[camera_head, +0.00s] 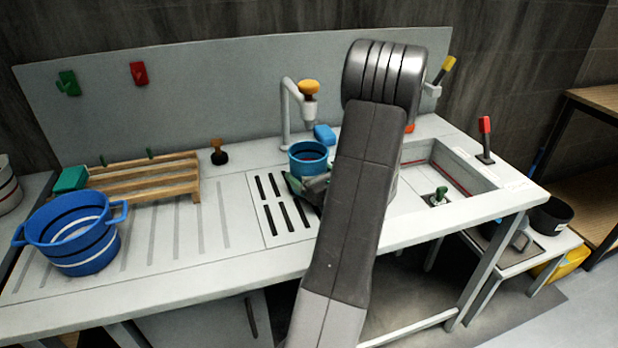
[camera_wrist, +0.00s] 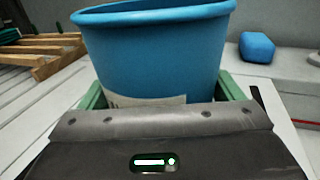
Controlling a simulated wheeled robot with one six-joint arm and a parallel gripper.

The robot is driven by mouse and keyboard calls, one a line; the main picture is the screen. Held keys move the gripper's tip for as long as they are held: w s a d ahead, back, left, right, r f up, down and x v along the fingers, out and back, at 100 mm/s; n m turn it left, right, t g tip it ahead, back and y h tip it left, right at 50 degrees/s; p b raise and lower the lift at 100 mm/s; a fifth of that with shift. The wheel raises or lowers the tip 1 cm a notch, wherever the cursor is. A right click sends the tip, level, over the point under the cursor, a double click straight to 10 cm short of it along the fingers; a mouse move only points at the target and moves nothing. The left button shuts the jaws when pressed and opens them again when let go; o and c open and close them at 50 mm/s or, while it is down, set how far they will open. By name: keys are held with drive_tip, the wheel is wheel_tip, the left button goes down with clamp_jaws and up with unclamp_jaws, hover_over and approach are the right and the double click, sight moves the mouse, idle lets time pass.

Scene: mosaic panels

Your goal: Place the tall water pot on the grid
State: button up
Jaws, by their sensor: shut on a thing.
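The grid (camera_head: 270,212), a pale panel with dark slots, lies just in front of and below the pot. I cannot tell whether the pot's bottom touches it; my gripper and arm hide the pot's base and part of the grid.
A large blue striped pot (camera_head: 75,240) stands at the left, before a wooden rack (camera_head: 150,180). The faucet (camera_head: 288,110) rises behind the held pot, and a blue sponge (camera_head: 325,135) is beside it. The sink (camera_head: 455,180) is at the right.

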drive_tip(key=shift+f, duration=0.8)
drive_tip(key=shift+f, duration=0.1)
drive_tip(key=shift+f, duration=0.15)
drive_tip(key=o, duration=1.1)
drive_tip(key=shift+r, duration=0.35)
drive_tip(key=b+v, duration=0.1)
drive_tip(key=v, duration=1.1)
drive_tip(key=shift+f, duration=0.1)
